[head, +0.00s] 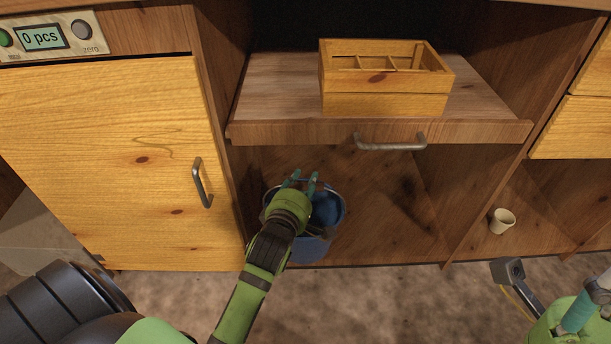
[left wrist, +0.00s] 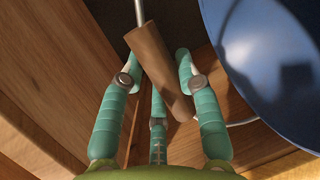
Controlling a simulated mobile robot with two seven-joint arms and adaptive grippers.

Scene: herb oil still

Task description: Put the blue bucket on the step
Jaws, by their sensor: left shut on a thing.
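The blue bucket (head: 307,250) is in the open compartment under a pull-out shelf, near its left wall and front edge. My left gripper (head: 303,180) is over the bucket and hides part of its rim and inside. In the left wrist view the bucket (left wrist: 272,50) is at the right, and the fingers are shut around the brown grip (left wrist: 158,70) of its wire handle. I cannot tell whether the bucket touches the compartment floor. My right gripper (head: 585,308) is partly cut off at the lower right corner, with its fingertips unclear. I cannot identify a step.
A wooden divided box (head: 385,103) stands on the pull-out shelf (head: 280,90), whose metal handle (head: 390,143) overhangs the compartment. A closed cabinet door (head: 110,170) is at the left. A small cup (head: 502,221) is in the right compartment. The compartment right of the bucket is clear.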

